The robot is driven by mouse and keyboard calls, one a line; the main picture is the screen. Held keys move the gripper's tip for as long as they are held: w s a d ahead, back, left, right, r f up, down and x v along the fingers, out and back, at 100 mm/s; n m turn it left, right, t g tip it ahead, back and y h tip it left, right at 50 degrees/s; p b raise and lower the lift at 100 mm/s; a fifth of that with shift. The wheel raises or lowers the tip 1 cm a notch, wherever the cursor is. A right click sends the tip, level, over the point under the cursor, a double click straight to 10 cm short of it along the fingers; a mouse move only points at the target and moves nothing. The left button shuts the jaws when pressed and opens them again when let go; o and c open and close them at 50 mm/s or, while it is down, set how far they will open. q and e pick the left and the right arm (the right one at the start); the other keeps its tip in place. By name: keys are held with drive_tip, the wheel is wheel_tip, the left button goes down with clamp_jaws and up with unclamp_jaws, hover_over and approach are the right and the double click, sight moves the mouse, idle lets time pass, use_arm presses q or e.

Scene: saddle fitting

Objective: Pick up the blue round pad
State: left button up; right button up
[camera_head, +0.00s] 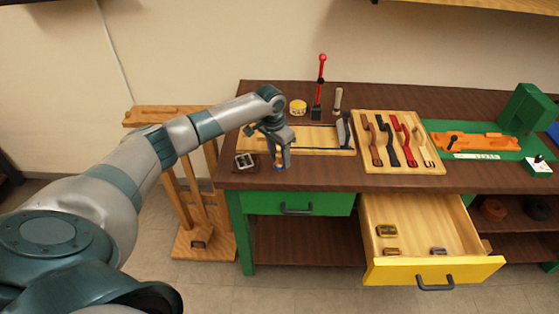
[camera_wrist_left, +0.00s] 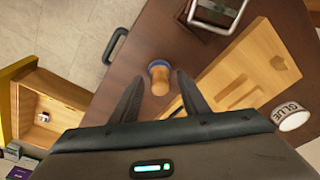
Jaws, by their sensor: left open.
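The blue round pad (camera_wrist_left: 157,65) stands on the dark tabletop near its front edge, with a light wooden knob (camera_wrist_left: 160,84) rising from it. In the head view the pad (camera_head: 279,168) is small and partly covered by my gripper. My left gripper (camera_head: 281,157) is open, just above the pad. In the left wrist view its two dark fingers (camera_wrist_left: 160,79) are apart, with the knob between their tips. I see no contact with it. My right gripper is not in view.
A light wooden board (camera_head: 310,139) lies close behind the pad, and a metal-framed block (camera_head: 245,161) is to its left. A glue jar (camera_head: 298,107) and red-handled press (camera_head: 319,90) stand further back. A yellow drawer (camera_head: 430,269) with buckles hangs open at the right.

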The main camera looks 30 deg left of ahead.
sight(279, 154)
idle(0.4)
use_arm(q)
clamp_jaws()
drive_tip(key=shift+r, duration=0.1)
drive_tip(key=shift+r+b, duration=0.55)
drive_tip(key=shift+r, duration=0.05)
wheel_tip(279, 154, up, 3)
drive_tip(key=shift+f+b, duration=0.2)
drive_tip(key=shift+b, duration=0.45)
drive_tip(key=w+d+r+b, duration=0.3)
drive_tip(key=w+d+r, duration=0.2)
drive_tip(key=d, duration=0.5)
wheel_tip(279, 154, up, 2)
drive_tip(key=shift+w+d+b, duration=0.15)
drive_tip(key=shift+w+b, duration=0.1)
drive_tip(key=shift+b, duration=0.15)
